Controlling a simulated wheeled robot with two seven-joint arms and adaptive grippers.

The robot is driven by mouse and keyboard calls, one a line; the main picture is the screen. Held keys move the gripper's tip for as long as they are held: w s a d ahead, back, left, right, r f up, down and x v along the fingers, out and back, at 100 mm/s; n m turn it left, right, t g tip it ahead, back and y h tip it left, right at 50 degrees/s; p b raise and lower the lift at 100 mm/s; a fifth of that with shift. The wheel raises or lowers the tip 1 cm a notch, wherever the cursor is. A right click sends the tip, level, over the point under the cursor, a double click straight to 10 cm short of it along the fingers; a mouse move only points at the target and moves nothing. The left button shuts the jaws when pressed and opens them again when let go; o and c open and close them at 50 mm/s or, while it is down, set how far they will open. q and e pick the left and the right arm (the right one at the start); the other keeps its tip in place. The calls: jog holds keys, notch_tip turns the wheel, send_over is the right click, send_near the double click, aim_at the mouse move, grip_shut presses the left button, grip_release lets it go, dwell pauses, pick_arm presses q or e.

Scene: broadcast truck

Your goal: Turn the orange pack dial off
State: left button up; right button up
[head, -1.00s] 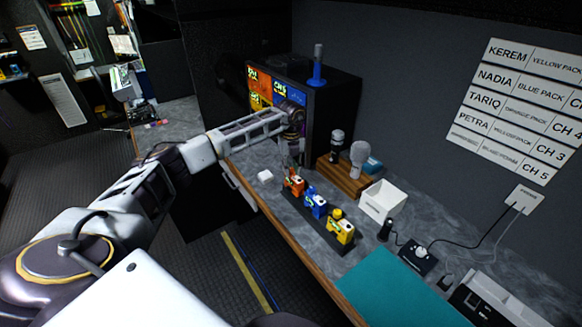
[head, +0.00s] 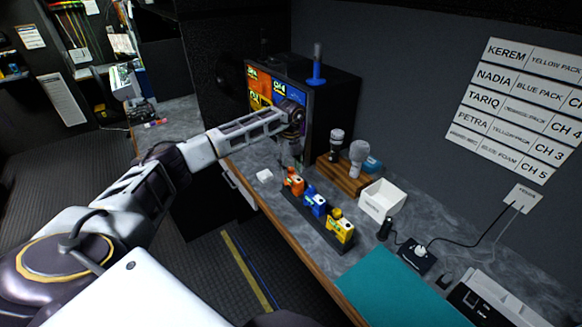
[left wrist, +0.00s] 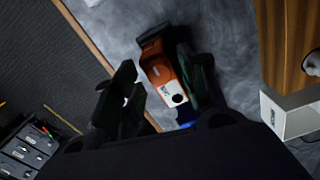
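The orange pack (head: 293,182) stands at the far end of a dark rack on the grey counter, beside the blue pack (head: 315,203) and the yellow pack (head: 339,227). My left gripper (head: 297,158) points down just above the orange pack. In the left wrist view the gripper (left wrist: 160,68) is open, its dark fingers apart on either side of the orange pack (left wrist: 160,73). A pale patch with a dark round spot shows on the pack; I cannot tell the dial's setting. I cannot tell whether the fingers touch the pack. My right gripper is out of view.
A black cabinet (head: 337,104) with coloured panels stands behind the gripper. A wooden block (head: 345,176) holding microphones and a white box (head: 381,200) stand right of the rack. A teal mat (head: 395,288) covers the nearer counter.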

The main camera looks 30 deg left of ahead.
aim_at(291, 169)
pick_arm(q)
jog(key=shift+r, duration=0.15)
notch_tip(291, 169, up, 12)
dwell(1.0)
jog(key=shift+f, duration=0.25)
dwell(0.3)
